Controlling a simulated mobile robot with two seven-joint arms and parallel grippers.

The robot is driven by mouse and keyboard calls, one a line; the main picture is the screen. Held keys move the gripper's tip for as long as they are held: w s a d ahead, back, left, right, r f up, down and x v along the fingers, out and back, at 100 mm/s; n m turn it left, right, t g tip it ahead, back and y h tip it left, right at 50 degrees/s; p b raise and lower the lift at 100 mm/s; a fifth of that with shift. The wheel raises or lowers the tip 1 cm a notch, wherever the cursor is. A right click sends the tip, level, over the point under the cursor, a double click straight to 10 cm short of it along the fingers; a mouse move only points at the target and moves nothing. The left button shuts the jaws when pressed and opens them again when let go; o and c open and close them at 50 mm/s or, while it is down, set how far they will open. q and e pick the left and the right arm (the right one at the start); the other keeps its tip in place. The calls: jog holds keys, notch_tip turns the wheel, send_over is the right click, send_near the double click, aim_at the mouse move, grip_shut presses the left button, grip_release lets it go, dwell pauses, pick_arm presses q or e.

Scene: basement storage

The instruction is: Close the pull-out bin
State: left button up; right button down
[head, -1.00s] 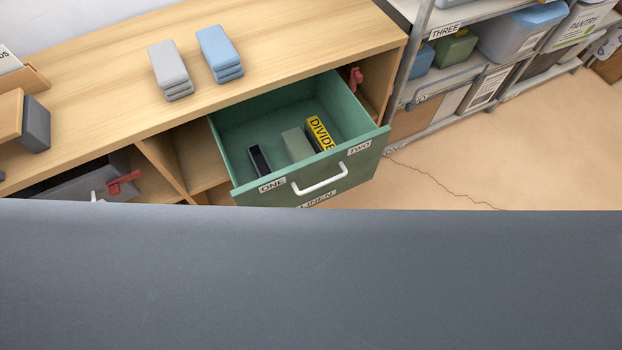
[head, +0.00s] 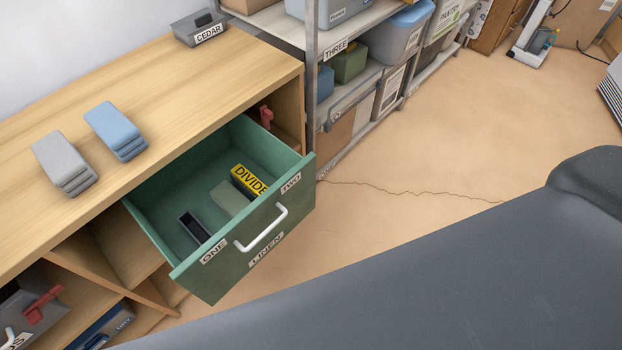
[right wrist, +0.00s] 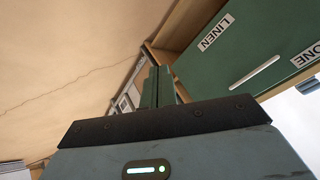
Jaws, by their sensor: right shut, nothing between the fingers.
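The green pull-out bin (head: 245,235) labelled LINEN, ONE and TWO stands open, pulled out of the wooden cabinet, with a white bar handle (head: 262,229) on its front. It holds a dark open-topped box (head: 194,227), a grey-green block (head: 229,197) and a yellow-and-black divider (head: 247,180). The bin front (right wrist: 240,52) and handle (right wrist: 254,73) also show in the right wrist view, at the upper right. My right gripper (right wrist: 161,78) is shut and empty, its fingers left of the bin front in that picture. Contact cannot be told. My left gripper is in neither view.
Grey cloths (head: 65,163) and blue cloths (head: 115,131) lie on the cabinet top (head: 185,95), with a CEDAR box (head: 198,28) at its far end. A metal shelf (head: 312,60) with boxes stands beyond. Open floor (head: 410,140) lies right of the bin.

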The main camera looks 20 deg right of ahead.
jog(key=w+d+f+m+y+b, duration=0.1)
jog(key=w+f+m+b, duration=0.2)
jog(key=w+m, duration=0.3)
jog(key=m+t+y+b, duration=0.5)
jog(key=m+t+b, duration=0.45)
jog(key=m, duration=1.15)
send_near(313, 169)
jog(key=shift+g, duration=0.75)
jog(key=x, duration=0.2)
jog(key=r+x, duration=0.1)
jog(key=x, duration=0.2)
jog(key=shift+w+a+r+b, duration=0.1)
jog(key=shift+w+r+b, duration=0.1)
jog(key=shift+w+b, duration=0.15)
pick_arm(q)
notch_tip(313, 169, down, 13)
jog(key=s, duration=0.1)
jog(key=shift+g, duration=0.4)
pick_arm(e)
jog(key=shift+w+a, duration=0.25)
jog(key=shift+w, duration=0.2)
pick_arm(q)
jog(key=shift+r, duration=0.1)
pick_arm(e)
jog(key=shift+w, duration=0.1)
